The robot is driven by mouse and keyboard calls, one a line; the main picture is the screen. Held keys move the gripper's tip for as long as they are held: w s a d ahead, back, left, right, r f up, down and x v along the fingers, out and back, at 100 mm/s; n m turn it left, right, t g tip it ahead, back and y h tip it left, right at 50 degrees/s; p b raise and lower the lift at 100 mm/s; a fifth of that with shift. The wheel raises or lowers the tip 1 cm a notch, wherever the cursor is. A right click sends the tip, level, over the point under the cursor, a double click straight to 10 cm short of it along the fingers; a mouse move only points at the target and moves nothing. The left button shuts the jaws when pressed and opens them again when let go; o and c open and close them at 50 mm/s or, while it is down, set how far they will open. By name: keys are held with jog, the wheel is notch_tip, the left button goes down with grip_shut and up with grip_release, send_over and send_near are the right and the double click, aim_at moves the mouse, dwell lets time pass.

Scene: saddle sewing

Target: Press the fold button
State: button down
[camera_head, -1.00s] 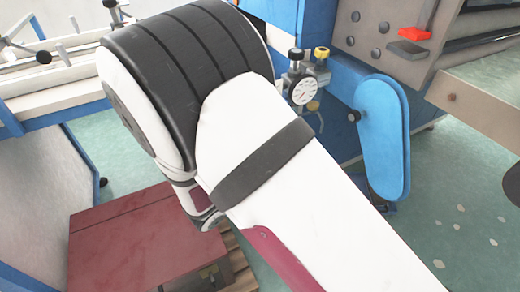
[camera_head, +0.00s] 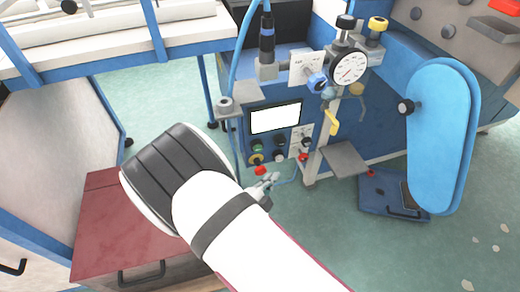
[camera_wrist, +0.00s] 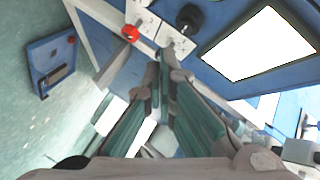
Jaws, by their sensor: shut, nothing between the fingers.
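The control panel (camera_head: 240,125) on the blue machine has a white screen (camera_head: 275,118) and several small buttons below it. They include a green-and-yellow one (camera_head: 256,148), a red one (camera_head: 260,170) and black ones (camera_head: 279,140). I cannot read which is the fold button. My gripper (camera_head: 272,179) is shut and empty, just below the button rows, partly hidden behind my arm. In the wrist view, my closed fingertips (camera_wrist: 162,72) point toward the panel, with the screen (camera_wrist: 260,45) to the right, a black knob (camera_wrist: 188,18) and a red button (camera_wrist: 130,33) ahead. Contact is not visible.
A dial gauge (camera_head: 349,67) and yellow lever (camera_head: 332,122) stand right of the panel. A blue foot pedal (camera_head: 380,192) rests on the green floor. A dark red cabinet (camera_head: 115,235) is at lower left. A blue rounded cover (camera_head: 442,135) is at right.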

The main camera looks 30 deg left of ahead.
aim_at(257, 148)
jog(key=shift+a, duration=0.1)
jog(key=w+a+b, duration=0.3)
jog(key=w+a, duration=0.2)
jog(key=a, duration=0.1)
jog(key=shift+w+a+b, duration=0.3)
jog(key=shift+w, duration=0.05)
jog(key=shift+w, duration=0.1)
dwell(1.3)
jog(key=shift+w+a, duration=0.15)
jog(key=shift+a, duration=0.15)
jog(key=shift+w+a, duration=0.35)
jog(key=shift+a, duration=0.05)
dwell(1.0)
dwell(0.3)
jog(key=shift+s+d+p, duration=0.35)
jog(key=shift+s+d, duration=0.3)
jog(key=shift+d, duration=0.1)
